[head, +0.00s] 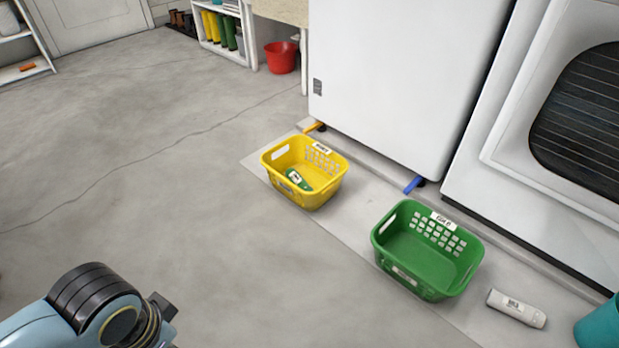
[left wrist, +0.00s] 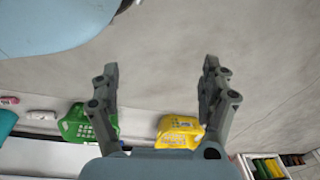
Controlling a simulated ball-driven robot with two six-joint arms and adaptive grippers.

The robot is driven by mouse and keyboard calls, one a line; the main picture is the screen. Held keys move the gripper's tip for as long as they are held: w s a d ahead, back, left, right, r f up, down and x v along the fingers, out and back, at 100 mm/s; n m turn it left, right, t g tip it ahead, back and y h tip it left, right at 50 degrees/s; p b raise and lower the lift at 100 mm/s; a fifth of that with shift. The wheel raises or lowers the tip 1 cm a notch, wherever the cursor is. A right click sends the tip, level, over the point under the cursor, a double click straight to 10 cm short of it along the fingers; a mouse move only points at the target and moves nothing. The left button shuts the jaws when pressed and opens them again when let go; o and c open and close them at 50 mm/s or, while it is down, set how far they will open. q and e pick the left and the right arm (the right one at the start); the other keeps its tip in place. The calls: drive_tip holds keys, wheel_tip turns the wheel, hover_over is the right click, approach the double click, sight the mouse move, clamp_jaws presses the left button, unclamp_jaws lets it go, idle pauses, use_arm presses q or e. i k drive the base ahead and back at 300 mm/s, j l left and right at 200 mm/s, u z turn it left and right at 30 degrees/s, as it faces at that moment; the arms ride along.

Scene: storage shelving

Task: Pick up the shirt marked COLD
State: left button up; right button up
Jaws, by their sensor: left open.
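I cannot tell any item as a shirt marked COLD. A small green item with a white label (head: 297,178) lies in the yellow basket (head: 325,193). A white rolled item with a dark-lettered label (head: 516,307) lies on the floor right of the green basket (head: 408,283). The green basket looks empty; its rim label seems to read COLD. The other labels are too small to read surely. My left gripper (left wrist: 162,66) is open and empty, above the floor and apart from both baskets. In the head view my left arm is at the lower left. My right gripper is not visible.
White appliances (head: 385,75) stand behind the baskets, with orange and blue pieces (head: 413,185) at their foot. A teal container (head: 600,325) is at the lower right. A pinkish item (left wrist: 10,100) shows in the left wrist view. The floor at left is clear.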

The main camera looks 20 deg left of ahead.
sight(531, 316)
drive_tip(key=z, duration=1)
